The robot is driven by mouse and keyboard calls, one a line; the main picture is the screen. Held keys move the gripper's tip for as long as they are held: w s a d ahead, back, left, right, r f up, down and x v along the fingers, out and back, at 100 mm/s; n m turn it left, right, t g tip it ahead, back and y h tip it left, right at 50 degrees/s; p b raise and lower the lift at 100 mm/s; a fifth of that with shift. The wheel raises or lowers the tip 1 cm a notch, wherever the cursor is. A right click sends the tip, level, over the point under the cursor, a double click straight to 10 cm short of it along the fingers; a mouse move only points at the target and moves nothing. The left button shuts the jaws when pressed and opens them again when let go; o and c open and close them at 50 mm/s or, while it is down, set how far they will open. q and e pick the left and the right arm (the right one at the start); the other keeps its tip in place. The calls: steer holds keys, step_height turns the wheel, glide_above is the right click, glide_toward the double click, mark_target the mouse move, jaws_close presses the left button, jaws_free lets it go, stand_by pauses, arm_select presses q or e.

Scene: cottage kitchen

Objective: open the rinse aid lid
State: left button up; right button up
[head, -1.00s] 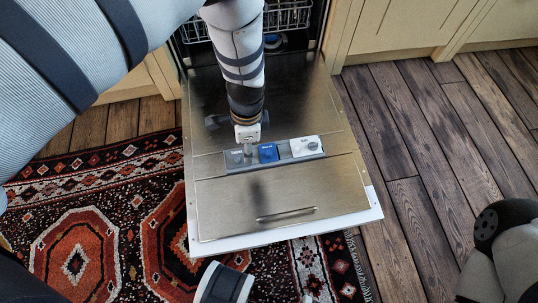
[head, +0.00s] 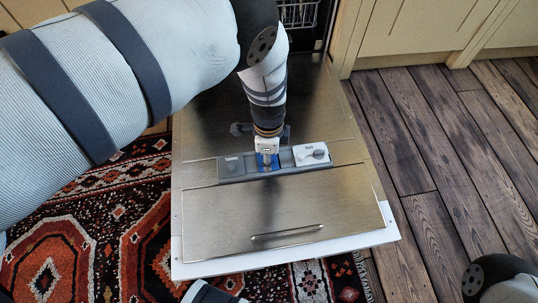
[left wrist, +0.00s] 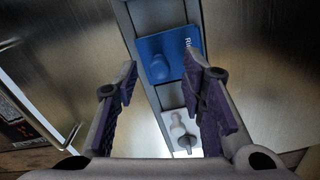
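The blue rinse aid lid (head: 268,168) sits in the middle of the dispenser strip on the lowered dishwasher door, mostly covered by my left gripper (head: 267,152) in the head view. My right gripper is not in view.
A grey lid (head: 234,166) lies left of the blue one and a white lid with a knob (head: 311,154) lies right.

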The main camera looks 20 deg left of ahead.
arm_select(q)
jaws_close()
steer(key=shift+w, duration=0.1)
steer(key=w+g+h+b, duration=0.1)
steer(key=b, duration=0.3)
steer(key=w+a+r+g+h+b, duration=0.1)
steer(key=g+b, duration=0.1)
steer(key=b, duration=0.2)
steer(key=shift+g+h, duration=0.3)
steer(key=shift+w+a+r+g+h+p, duration=0.15)
steer(key=shift+a+r+g+h+p, duration=0.15)
steer(key=shift+g+p, duration=0.2)
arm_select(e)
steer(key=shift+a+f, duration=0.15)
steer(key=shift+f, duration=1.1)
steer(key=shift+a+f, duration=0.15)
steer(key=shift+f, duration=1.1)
arm_select(q)
jaws_free()
